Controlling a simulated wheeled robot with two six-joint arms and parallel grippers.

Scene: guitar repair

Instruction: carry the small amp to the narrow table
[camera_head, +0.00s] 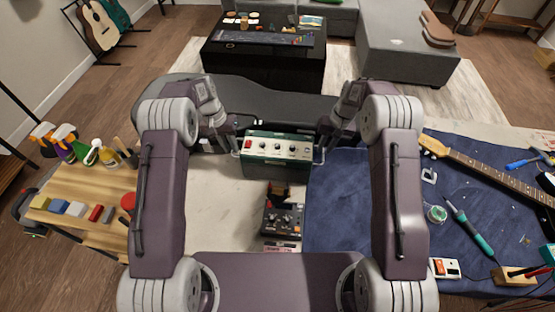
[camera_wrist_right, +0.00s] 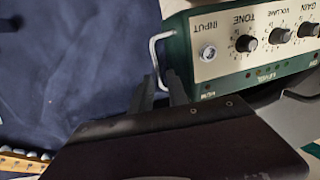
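The small amp (camera_head: 278,150) is a dark green box with a cream knob panel and a wire handle at each side. It is upright, at the far end of the pale surface between my arms. My left gripper (camera_head: 236,148) is at its left handle. My right gripper (camera_head: 323,150) is at its right handle. In the right wrist view, the fingers of my right gripper (camera_wrist_right: 163,92) stand on either side of the handle's lower end, near the amp's panel (camera_wrist_right: 255,40). Whether either gripper clamps a handle is unclear. Which table is the narrow one is unclear.
A wooden table (camera_head: 75,185) with spray bottles and small blocks is at left. A blue cloth (camera_head: 400,215) with a guitar neck and tools lies at right. A black pedal (camera_head: 283,222) lies before the amp. A black low table (camera_head: 262,65) stands beyond, past a dark grey piece (camera_head: 275,108).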

